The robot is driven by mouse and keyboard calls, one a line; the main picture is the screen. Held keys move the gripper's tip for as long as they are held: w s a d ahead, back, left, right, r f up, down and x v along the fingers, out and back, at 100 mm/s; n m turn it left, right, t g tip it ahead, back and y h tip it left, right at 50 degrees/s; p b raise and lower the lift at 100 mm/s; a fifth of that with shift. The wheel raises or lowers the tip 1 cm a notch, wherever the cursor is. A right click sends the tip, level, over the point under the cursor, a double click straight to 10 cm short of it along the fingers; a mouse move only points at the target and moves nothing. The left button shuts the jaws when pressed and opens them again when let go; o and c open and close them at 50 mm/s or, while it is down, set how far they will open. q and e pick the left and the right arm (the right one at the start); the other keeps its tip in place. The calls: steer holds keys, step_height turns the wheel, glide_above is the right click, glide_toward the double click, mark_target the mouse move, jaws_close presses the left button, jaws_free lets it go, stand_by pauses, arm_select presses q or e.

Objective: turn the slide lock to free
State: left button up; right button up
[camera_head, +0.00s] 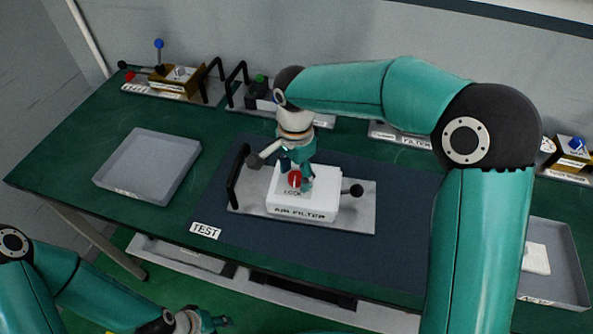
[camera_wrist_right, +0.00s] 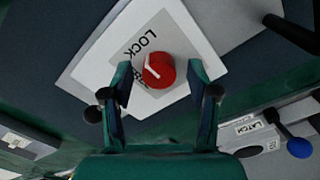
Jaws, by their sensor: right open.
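The slide lock is a red round knob (camera_wrist_right: 159,70) with a white pointer line, on the white air filter module (camera_head: 301,199). In the right wrist view the line points up-left, toward the printed word LOCK; a second word is partly hidden. The knob also shows in the head view (camera_head: 294,179). My right gripper (camera_head: 296,174) points down over the module. Its open fingers stand on either side of the knob in the right wrist view (camera_wrist_right: 160,74), with visible gaps. My left gripper (camera_head: 213,321) is low at the bottom edge; its opening is unclear.
The module sits on a grey plate (camera_head: 355,218) with a black handle (camera_head: 237,176) at left and a dark ball knob (camera_head: 352,190) at right. A grey tray (camera_head: 148,168) is at left. Other fixtures line the back. The dark mat in front is clear.

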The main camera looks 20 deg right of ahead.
steer(key=shift+c, duration=0.4)
steer(key=c, duration=1.1)
steer(key=shift+d, duration=0.15)
jaws_close()
